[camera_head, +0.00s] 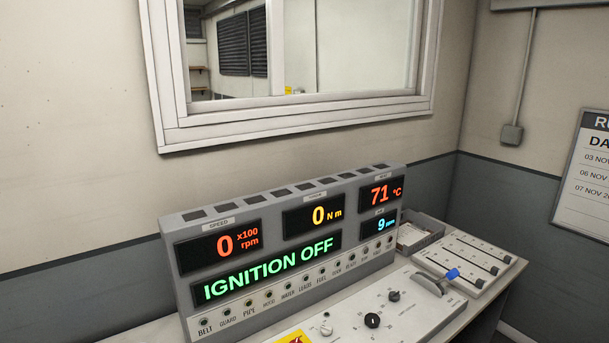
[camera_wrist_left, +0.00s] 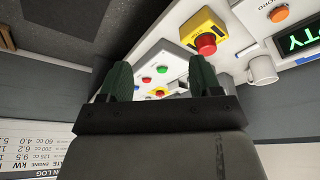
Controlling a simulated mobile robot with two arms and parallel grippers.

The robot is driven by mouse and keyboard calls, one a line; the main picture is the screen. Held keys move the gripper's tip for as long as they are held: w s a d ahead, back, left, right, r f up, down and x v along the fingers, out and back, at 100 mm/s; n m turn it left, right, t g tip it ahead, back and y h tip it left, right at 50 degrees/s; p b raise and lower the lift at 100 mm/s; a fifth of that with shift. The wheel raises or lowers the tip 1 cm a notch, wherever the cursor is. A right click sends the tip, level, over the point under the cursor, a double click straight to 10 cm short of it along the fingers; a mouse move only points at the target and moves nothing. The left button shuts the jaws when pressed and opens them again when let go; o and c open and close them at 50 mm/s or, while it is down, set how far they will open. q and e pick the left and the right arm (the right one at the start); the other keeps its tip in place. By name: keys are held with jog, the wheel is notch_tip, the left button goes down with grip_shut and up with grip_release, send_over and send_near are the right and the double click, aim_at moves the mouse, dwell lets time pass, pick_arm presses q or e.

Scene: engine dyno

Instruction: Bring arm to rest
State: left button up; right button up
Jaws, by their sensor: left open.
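My left gripper (camera_wrist_left: 160,82) shows in the left wrist view, with its two dark green fingers spread apart. Nothing is between the fingers close by; a control panel (camera_wrist_left: 150,57) with red, green and blue buttons lies beyond them. Neither gripper shows in the head view, and my right gripper is in neither view. In the head view the display console (camera_head: 290,245) reads 0 rpm, 0 Nm, 71 °C and IGNITION OFF.
A red mushroom button on a yellow box (camera_wrist_left: 204,40) and a white mug (camera_wrist_left: 262,70) are beyond the fingers. The head view shows a desk panel with black knobs (camera_head: 372,320), a lever with a blue part (camera_head: 452,274), a grey tray (camera_head: 418,232) and a window (camera_head: 300,50).

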pick_arm(q)
jog(key=s+a+f+g+b, duration=0.1)
jog(key=s+f+b, duration=0.2)
jog(key=f, duration=1.4)
jog(key=s+a+f+g+b, duration=0.1)
jog(key=s+f+b, duration=0.15)
jog(key=f, duration=1.45)
jog(key=s+a+f+b, duration=0.1)
jog(key=s+f+b, duration=0.1)
jog(key=s+f, duration=0.5)
jog(key=s+a+f+y+b, duration=0.1)
jog(key=s+f+b, duration=0.1)
jog(key=s+f, duration=0.5)
notch_tip(320, 180, down, 3)
jog(key=shift+s+a+r+g, duration=0.1)
jog(key=shift+s+a+g, duration=0.25)
jog(key=shift+a+g, duration=0.05)
